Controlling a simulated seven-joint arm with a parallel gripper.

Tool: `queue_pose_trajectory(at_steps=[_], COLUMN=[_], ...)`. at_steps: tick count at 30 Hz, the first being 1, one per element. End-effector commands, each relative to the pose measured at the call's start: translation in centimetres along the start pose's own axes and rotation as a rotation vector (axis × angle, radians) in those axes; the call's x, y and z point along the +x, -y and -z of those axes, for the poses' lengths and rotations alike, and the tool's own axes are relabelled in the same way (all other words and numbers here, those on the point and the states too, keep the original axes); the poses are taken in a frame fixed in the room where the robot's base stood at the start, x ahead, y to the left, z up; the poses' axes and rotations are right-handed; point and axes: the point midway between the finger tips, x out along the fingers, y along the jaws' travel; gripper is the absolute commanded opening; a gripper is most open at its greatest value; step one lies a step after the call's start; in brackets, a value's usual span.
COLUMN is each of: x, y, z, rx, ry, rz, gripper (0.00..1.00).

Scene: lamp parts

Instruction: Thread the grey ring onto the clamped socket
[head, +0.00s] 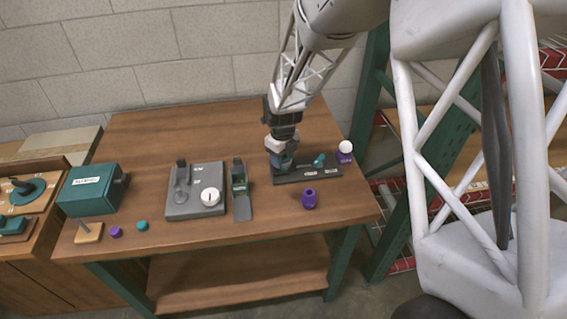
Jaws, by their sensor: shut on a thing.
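My gripper (283,153) points down over the left end of a dark, labelled tray (292,179). It is shut on a small blue-grey part (284,162), low at the tray. The fingers hide much of this part, and I cannot tell whether it is the grey ring or whether it touches the tray. No other grey ring can be made out. A dark clamp-like fixture (242,205) with a teal part stands left of the gripper; I cannot make out a socket in it. A loose purple socket-like piece (309,199) stands upright in front of the tray.
A teal piece (319,160) and a purple piece (345,157) topped by a white ball (345,146) are right of the gripper. A grey board (209,177) with a white dial and a teal box (93,189) are left. The table's (160,127) back left is clear.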

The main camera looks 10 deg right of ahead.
Motion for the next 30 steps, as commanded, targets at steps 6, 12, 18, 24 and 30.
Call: queue_pose_trajectory(at_steps=[6, 12, 18, 24, 30], x=[0.31, 0.31, 0.30, 0.25, 0.15], y=[-0.07, -0.02, -0.01, 0.01, 0.07], z=[0.23, 0.21, 0.20, 0.16, 0.08], rx=[0.169, 0.267, 0.277, 0.276, 0.275], ry=[-0.006, -0.006, -0.006, -0.005, -0.002], rz=[-0.003, -0.003, -0.003, -0.002, -0.001], gripper=[0.11, 0.11, 0.11, 0.67, 0.67])
